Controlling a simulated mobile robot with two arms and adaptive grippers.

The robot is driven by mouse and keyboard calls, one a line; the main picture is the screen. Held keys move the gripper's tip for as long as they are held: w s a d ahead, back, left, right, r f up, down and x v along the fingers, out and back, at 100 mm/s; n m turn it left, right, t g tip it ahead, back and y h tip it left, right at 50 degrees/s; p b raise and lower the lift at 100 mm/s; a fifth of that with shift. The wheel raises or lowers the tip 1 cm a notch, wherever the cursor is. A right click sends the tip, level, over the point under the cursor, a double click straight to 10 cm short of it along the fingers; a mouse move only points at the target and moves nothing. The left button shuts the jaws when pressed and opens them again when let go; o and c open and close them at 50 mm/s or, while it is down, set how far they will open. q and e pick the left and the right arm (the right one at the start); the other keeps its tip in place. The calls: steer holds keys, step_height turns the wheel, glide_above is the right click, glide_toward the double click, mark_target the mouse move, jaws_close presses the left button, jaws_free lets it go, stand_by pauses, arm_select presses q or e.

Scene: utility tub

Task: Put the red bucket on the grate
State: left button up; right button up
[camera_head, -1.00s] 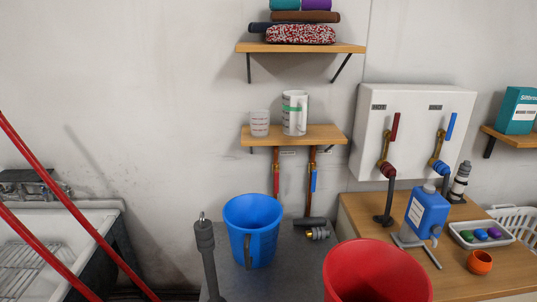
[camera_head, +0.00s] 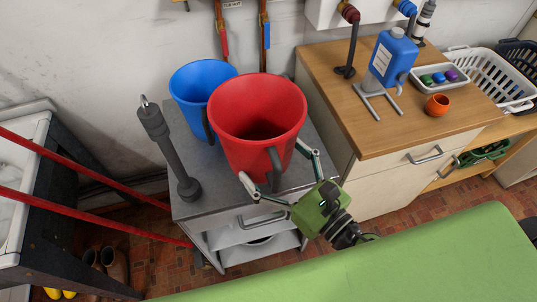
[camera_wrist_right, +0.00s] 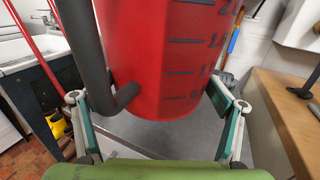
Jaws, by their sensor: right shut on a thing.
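The red bucket (camera_head: 257,110) stands upright at the grey cart's front, overlapping the blue bucket (camera_head: 190,85) in the head view. I cannot tell whether its base touches the cart top. My right gripper (camera_head: 272,165) is shut on the red bucket, with a finger on either side of its dark handle. In the right wrist view, the bucket's marked wall (camera_wrist_right: 185,60) and handle fill the space between the fingers (camera_wrist_right: 158,105). The tub (camera_head: 18,180) is at the left edge of the head view; I cannot make out the grate there now. My left gripper is out of view.
The grey cart (camera_head: 225,185) also carries a dark upright tool (camera_head: 168,150). Two red poles (camera_head: 80,165) slant between tub and cart.

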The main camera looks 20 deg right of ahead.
steer(key=w, duration=0.1)
steer(key=w+f, duration=0.1)
steer(key=shift+w+d, duration=0.2)
steer(key=shift+w, duration=0.2)
steer(key=w+f, duration=0.1)
steer(key=w+f+b, duration=0.1)
steer(key=f, duration=0.1)
steer(key=f+b, duration=0.1)
steer(key=shift+w+d+f, duration=0.2)
steer(key=shift+w+d, duration=0.05)
steer(key=shift+w, duration=0.15)
steer(key=shift+w+f+b, duration=0.2)
steer(key=shift+b, duration=0.15)
steer(key=shift+w+d+f, duration=0.1)
steer(key=shift+w+f, duration=0.3)
steer(key=shift+f, duration=0.05)
step_height(320, 180, down, 3)
steer(key=b, duration=0.3)
steer(key=shift+f, duration=0.15)
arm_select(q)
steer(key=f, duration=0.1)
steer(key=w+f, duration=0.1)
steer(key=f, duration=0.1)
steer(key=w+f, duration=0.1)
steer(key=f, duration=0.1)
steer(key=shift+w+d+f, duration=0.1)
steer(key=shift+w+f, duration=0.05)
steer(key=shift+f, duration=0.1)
